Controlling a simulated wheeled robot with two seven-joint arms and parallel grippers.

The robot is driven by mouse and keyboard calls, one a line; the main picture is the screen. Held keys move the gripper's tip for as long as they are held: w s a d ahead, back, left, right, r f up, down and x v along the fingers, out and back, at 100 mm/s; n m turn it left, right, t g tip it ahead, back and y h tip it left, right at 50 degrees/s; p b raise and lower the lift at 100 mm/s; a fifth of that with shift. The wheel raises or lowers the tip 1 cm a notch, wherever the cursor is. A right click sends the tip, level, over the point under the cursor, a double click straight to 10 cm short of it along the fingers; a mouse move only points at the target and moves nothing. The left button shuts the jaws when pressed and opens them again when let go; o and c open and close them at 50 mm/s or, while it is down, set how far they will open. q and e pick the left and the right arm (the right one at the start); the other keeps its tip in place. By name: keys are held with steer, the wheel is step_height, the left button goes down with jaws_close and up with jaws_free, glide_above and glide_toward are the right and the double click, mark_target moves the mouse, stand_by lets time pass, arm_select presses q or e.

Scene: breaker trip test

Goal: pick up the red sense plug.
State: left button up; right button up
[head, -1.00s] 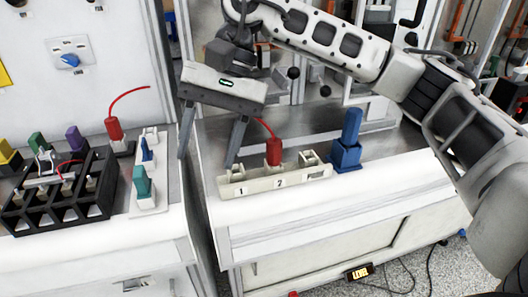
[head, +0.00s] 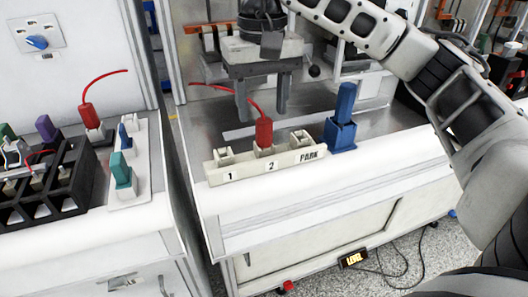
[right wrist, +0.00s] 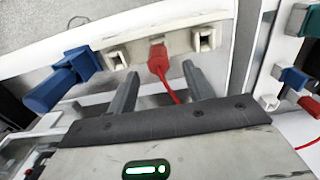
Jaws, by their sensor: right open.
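A red plug (head: 264,132) with a red cable stands upright in slot 2 of a white rack (head: 222,174) marked 1, 2 and PARK. A second red plug (head: 90,116) with a red cable stands on the left bench. My right gripper (head: 262,108) is open and empty, its fingers pointing down above and just behind the plug in slot 2. In the right wrist view that plug (right wrist: 157,60) shows between and beyond the two fingertips (right wrist: 163,82), with a gap on each side. My left gripper is out of view.
A blue plug (head: 341,125) stands in a blue holder right of the rack. On the left bench are a black rack (head: 66,200) with coloured plugs and a white strip with a teal plug (head: 122,172). A gap separates the two benches.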

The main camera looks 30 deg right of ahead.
mark_target(264, 120)
steer(key=shift+s+f, duration=0.1)
steer(key=shift+f, duration=2.6)
steer(key=c, duration=1.1)
